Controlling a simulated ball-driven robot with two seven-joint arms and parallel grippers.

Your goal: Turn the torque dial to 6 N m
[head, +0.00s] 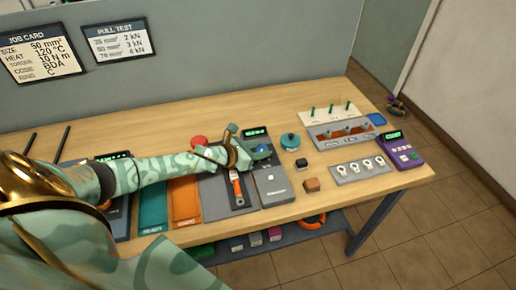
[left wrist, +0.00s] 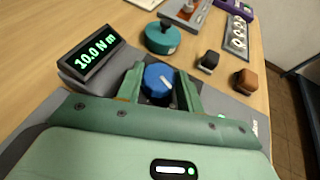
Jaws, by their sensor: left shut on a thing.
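The torque dial is a blue round knob with a white mark, seen from above in the left wrist view (left wrist: 158,79). The display also shows small in the head view (head: 255,132). My left gripper (left wrist: 160,84) is shut on the dial, one green finger on each side of it. In the head view my left gripper (head: 252,152) reaches over the unit and partly hides the dial. My right gripper is not in view.
A teal round object (head: 290,142), a black block (head: 301,163) and a brown block (head: 312,185) stand right of the unit. An orange-and-black tool (head: 236,188) lies just left of it. A purple device (head: 400,150) is near the right end of the bench (head: 215,108).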

